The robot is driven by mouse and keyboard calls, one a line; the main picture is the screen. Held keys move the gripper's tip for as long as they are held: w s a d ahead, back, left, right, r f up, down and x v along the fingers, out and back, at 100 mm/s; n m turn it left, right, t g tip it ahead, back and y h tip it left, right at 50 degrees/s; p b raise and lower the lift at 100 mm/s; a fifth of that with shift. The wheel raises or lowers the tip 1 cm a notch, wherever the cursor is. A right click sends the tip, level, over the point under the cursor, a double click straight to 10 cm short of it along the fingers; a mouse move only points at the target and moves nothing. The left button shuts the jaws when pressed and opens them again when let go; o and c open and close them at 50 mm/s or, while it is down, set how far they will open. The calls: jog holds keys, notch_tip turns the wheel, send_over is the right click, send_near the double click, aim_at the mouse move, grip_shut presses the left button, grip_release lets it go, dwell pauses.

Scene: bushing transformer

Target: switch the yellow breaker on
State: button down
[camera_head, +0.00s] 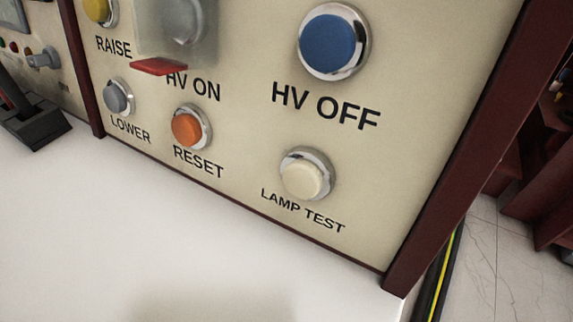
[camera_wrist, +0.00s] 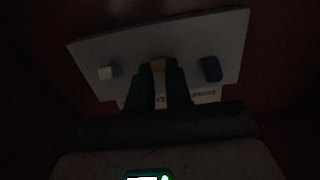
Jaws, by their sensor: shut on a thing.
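The yellow breaker (camera_wrist: 158,64) sits in the middle of a pale panel (camera_wrist: 120,48) in the dark wrist view. My gripper (camera_wrist: 160,70) reaches up to it, with one dark finger on each side, shut on it. The fingers hide the lower part of the breaker. The picture is too dark to tell which way its lever stands. Neither the breaker nor my gripper shows in the head view.
A whitish breaker (camera_wrist: 106,73) is left of my gripper and a blue one (camera_wrist: 211,69) right. The head view shows a control panel with a blue HV OFF button (camera_head: 328,42), an orange RESET button (camera_head: 187,130) and a white desk surface (camera_head: 130,230).

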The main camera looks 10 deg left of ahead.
notch_tip(320, 180, up, 2)
jog(key=g+p, duration=0.1)
jog(key=g+y+p, duration=0.1)
jog(key=g+p, duration=0.2)
jog(key=g, duration=0.1)
jog(key=shift+w+r+y, duration=0.15)
jog(key=shift+r+y, duration=0.1)
jog(key=shift+y, duration=0.15)
dwell(0.5)
jog(key=c, duration=1)
grip_release()
jog(key=shift+c, duration=0.2)
jog(key=p+v, duration=0.4)
jog(key=v, duration=0.3)
